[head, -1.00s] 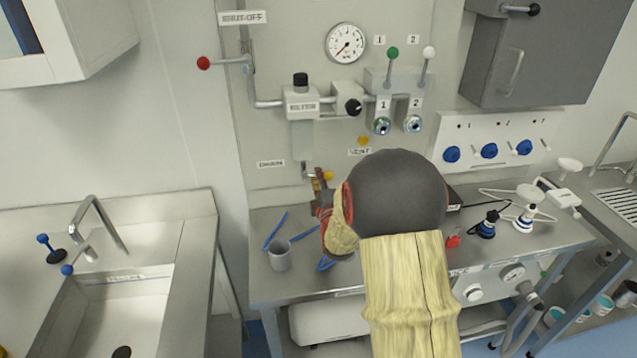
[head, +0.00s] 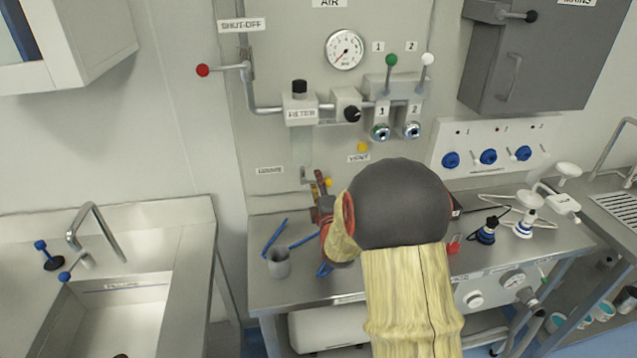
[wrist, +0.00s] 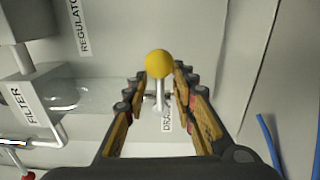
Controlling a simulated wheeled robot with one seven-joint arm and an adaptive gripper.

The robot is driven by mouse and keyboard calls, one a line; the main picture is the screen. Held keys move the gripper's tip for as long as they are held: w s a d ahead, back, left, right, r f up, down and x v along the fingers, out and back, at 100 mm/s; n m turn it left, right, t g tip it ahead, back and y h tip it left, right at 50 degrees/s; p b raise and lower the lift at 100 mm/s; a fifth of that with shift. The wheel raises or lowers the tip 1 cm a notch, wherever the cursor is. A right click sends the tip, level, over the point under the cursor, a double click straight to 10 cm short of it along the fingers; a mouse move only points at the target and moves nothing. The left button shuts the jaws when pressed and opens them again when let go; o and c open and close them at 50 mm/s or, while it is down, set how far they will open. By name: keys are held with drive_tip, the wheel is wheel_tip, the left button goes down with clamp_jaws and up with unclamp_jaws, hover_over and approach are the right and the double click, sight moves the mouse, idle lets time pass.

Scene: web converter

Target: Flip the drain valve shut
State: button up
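The drain valve's yellow ball knob (wrist: 158,64) shows in the wrist view on a thin pale stem (wrist: 160,96), with the partly hidden DRAIN label (wrist: 167,118) behind it. In the head view the knob (head: 328,182) is small, below the filter (head: 300,110) and right of the DRAIN label (head: 270,170). My gripper (wrist: 159,72) is open, with one finger on each side of the knob and stem. Narrow gaps show beside the knob, but contact cannot be told for certain. In the head view my gripper (head: 320,197) is largely hidden by my own arm.
A grey cup (head: 279,264) and blue tubing (head: 274,238) stand on the steel bench (head: 262,292) below. The yellow VENT knob (head: 362,147) and the red shut-off handle (head: 203,70) are on the panel. A sink (head: 125,318) is at left.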

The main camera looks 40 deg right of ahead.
drive_tip(key=v, duration=1.1)
drive_tip(key=shift+s+a, duration=0.2)
drive_tip(key=shift+s, duration=0.1)
drive_tip(key=shift+r, duration=0.1)
drive_tip(key=a+r+m+g+y, duration=0.2)
drive_tip(key=a+m+y, duration=0.1)
drive_tip(key=a, duration=0.6)
drive_tip(key=a+r+m+g+y, duration=0.2)
drive_tip(key=a+m+g+y, duration=0.1)
drive_tip(key=a, duration=0.5)
drive_tip(key=s+a+m+g+y, duration=0.1)
drive_tip(key=s+a+m+g, duration=0.1)
drive_tip(key=s+a, duration=0.4)
drive_tip(key=s+a+m+g+y, duration=0.2)
drive_tip(key=s+a, duration=0.5)
drive_tip(key=s, duration=0.6)
drive_tip(key=shift+s+r+m+g, duration=0.2)
drive_tip(key=shift+r+m+g, duration=0.35)
drive_tip(key=shift+m, duration=0.45)
drive_tip(key=shift+a, duration=0.1)
drive_tip(key=shift+c, duration=0.4)
